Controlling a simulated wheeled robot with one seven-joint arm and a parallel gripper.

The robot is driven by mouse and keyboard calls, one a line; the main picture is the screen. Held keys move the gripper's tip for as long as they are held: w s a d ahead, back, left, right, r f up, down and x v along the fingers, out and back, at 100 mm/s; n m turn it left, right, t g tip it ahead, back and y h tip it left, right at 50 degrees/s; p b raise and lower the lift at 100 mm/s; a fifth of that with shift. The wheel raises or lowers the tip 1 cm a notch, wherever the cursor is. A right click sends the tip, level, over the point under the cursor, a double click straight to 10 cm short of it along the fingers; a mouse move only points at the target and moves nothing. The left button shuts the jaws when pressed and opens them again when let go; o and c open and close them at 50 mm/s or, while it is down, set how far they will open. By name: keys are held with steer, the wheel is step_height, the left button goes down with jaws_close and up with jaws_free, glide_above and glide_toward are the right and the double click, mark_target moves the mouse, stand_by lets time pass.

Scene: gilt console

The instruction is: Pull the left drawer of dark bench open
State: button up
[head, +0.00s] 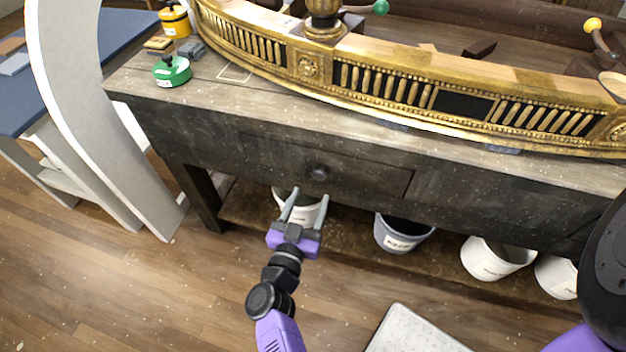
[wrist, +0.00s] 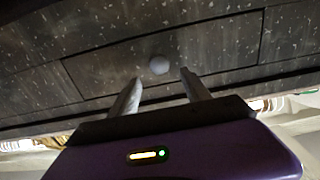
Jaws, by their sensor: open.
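The dark bench (head: 455,195) is a long, worn wooden bench. Its left drawer (head: 365,178) has a dark front that looks flush with the bench face, so it appears shut. A small round knob (head: 318,172) sits near the middle of the drawer front. In the wrist view the knob (wrist: 159,65) shows pale, just beyond the fingertips and between their lines. My gripper (head: 310,196) is open and empty, in front of and slightly below the knob. Its two fingers (wrist: 160,82) point at the drawer front (wrist: 100,60). I see no contact with the knob.
A gilt curved rail (head: 400,88) lies along the bench top. A green lidded pot (head: 172,71) and a yellow pot (head: 175,20) stand at its left end. White and grey buckets (head: 403,234) stand on the shelf below. A pale curved post (head: 75,110) rises at left.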

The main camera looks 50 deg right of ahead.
mark_target(318, 176)
steer(key=shift+x, duration=3.2)
jaws_close()
